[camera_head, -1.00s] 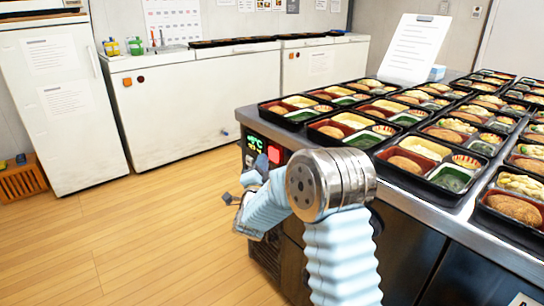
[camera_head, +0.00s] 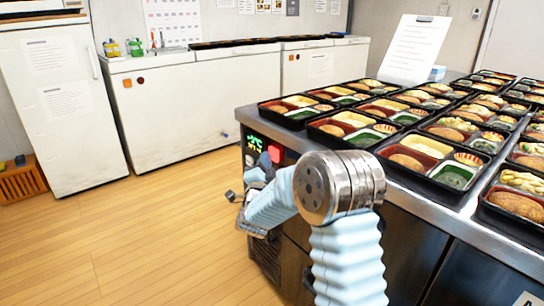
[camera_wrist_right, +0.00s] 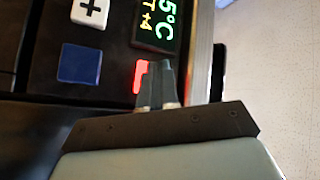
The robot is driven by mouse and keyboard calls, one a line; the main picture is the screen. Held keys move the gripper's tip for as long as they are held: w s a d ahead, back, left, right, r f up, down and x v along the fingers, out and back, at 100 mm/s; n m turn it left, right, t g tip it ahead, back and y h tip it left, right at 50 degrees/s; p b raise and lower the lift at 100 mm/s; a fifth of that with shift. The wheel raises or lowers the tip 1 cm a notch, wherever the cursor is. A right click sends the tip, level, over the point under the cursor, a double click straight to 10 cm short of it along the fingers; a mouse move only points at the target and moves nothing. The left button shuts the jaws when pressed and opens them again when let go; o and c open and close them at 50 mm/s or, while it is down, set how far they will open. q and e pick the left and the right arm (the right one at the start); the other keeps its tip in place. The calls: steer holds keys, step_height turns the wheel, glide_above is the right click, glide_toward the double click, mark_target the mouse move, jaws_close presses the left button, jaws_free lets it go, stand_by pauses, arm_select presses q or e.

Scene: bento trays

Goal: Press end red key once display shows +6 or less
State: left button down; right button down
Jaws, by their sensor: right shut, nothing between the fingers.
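The control panel is on the left end of the steel counter. Its green-lit display (camera_head: 254,143) is small in the head view. In the right wrist view the display (camera_wrist_right: 158,22) is partly cut off and shows "5°C" above a line with "+4". The red key (camera_head: 275,154) is below the display; in the wrist view the red key (camera_wrist_right: 140,76) glows, partly hidden by my fingers. My right gripper (camera_wrist_right: 157,72) is shut and empty, its tips over the red key's edge. I cannot tell whether they touch it. My left gripper is out of view.
Several bento trays (camera_head: 341,131) cover the counter top (camera_head: 455,213). The wooden floor left of the counter is clear, with white freezers (camera_head: 180,110) behind.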

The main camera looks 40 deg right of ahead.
steer(key=shift+d, duration=0.35)
steer(key=shift+a+b, duration=0.1)
steer(key=shift+b, duration=0.25)
steer(key=shift+a+b, duration=0.4)
steer(key=shift+a, duration=0.4)
steer(key=shift+a, duration=0.1)
steer(key=a, duration=0.1)
steer(key=a+b, duration=0.1)
steer(key=a, duration=0.2)
steer(key=shift+s+a+b, duration=0.25)
steer(key=shift+a+b, duration=0.1)
steer(key=shift+a, duration=0.05)
stand_by(0.6)
